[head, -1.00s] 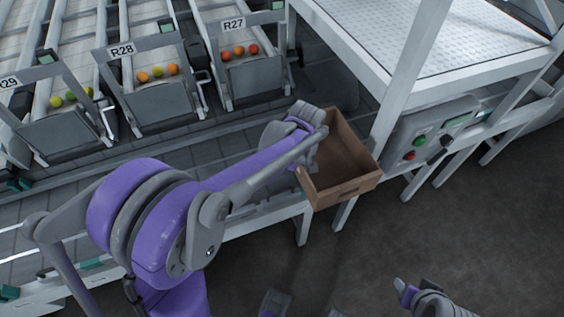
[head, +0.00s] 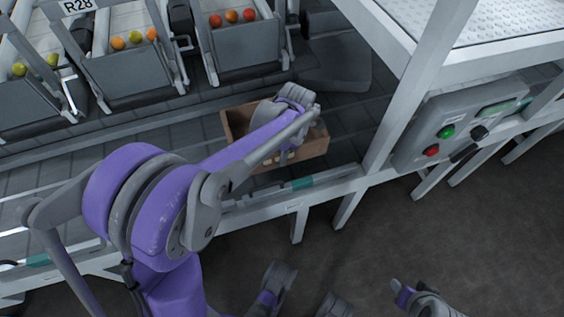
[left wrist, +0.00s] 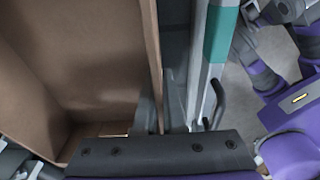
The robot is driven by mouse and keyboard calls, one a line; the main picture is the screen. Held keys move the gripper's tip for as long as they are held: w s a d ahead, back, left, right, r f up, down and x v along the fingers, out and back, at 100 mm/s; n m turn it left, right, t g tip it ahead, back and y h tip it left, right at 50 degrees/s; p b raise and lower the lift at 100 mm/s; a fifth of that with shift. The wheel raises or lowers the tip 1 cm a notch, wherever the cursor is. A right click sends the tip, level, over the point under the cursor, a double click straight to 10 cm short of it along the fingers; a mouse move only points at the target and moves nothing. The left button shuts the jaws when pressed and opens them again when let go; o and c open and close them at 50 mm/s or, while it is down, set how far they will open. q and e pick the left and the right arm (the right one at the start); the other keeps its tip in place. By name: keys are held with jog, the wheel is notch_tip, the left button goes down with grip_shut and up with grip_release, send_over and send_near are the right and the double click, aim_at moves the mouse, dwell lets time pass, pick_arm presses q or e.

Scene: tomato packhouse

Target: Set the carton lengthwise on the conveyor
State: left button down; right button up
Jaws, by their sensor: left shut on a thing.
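The open brown carton (head: 314,147) is over the grey conveyor (head: 165,152), upright and empty where I can see inside. Its long side runs roughly along the belt. My left gripper (head: 284,154) is shut on the carton's near wall, and my forearm hides part of the box. In the left wrist view the carton (left wrist: 75,60) fills the left side, with its wall close beside the conveyor's side rail (left wrist: 200,75). I cannot tell whether its bottom touches the belt. Grey and purple parts of mine show at the lower edge; the right gripper's jaws are not clear.
Chutes with tomatoes, one labelled R28 (head: 79,6), line the belt's far side. A white frame post (head: 408,90) and a control box (head: 452,125) with green and red buttons stand to the right. Belt to the left is clear.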

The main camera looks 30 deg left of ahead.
pick_arm(q)
jog(key=shift+f+b, duration=0.65)
jog(key=shift+f, duration=1.9)
jog(key=shift+f, duration=0.1)
jog(key=c, duration=1.5)
grip_release()
jog(key=shift+f, duration=0.1)
jog(key=o, duration=0.5)
